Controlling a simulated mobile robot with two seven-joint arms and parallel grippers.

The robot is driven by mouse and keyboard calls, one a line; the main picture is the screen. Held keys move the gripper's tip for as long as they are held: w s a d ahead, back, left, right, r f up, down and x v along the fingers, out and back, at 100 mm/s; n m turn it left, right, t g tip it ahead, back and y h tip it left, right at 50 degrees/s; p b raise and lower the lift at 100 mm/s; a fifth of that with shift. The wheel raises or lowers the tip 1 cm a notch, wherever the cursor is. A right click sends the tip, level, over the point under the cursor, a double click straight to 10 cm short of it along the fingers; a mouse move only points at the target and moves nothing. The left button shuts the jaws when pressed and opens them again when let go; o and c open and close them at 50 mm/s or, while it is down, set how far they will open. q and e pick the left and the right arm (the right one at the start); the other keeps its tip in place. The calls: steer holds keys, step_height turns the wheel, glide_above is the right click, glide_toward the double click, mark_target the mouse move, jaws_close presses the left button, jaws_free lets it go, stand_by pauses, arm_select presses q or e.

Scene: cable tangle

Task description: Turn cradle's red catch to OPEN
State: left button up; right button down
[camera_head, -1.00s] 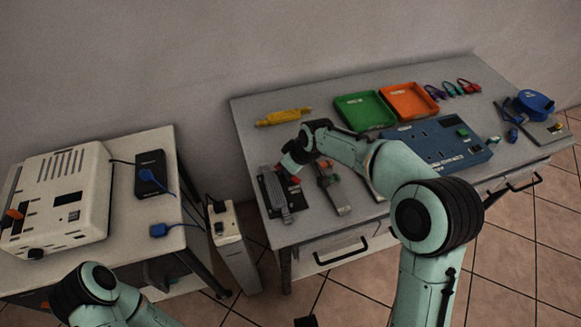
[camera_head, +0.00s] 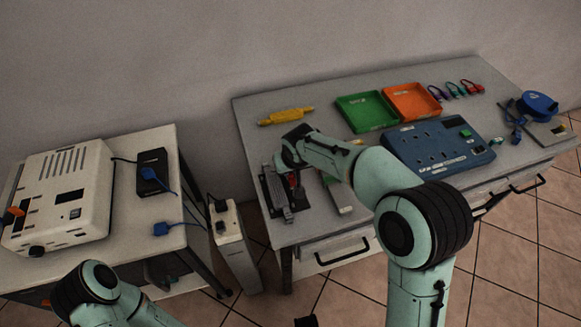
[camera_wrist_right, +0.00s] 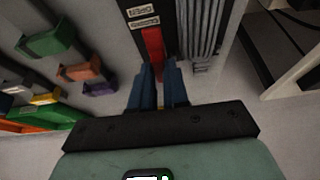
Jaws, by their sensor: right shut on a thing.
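The cradle (camera_head: 268,198) is a dark base with a grey ribbed block (camera_wrist_right: 201,28) on it, at the left end of the workbench. Its red catch (camera_wrist_right: 153,42) is a bar beside two small white labels (camera_wrist_right: 142,17), whose print is too small to read surely. In the head view the red catch (camera_head: 292,178) is partly hidden by my right arm. My right gripper (camera_wrist_right: 160,88) points down over the cradle, its blue fingers shut on the near end of the catch. Of my left arm only links show at the lower left; its gripper is out of view.
A green tray (camera_head: 367,112), an orange tray (camera_head: 411,102) and a blue socket panel (camera_head: 438,145) are on the workbench (camera_head: 250,125). A yellow tool (camera_head: 286,116) lies at the back. A white device (camera_head: 58,205) stands on the left table.

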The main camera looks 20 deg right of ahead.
stand_by(0.3)
steer(key=c, duration=1.1)
jaws_free()
steer(key=p+v, duration=0.1)
steer(key=v, duration=1.2)
steer(key=shift+r, duration=0.15)
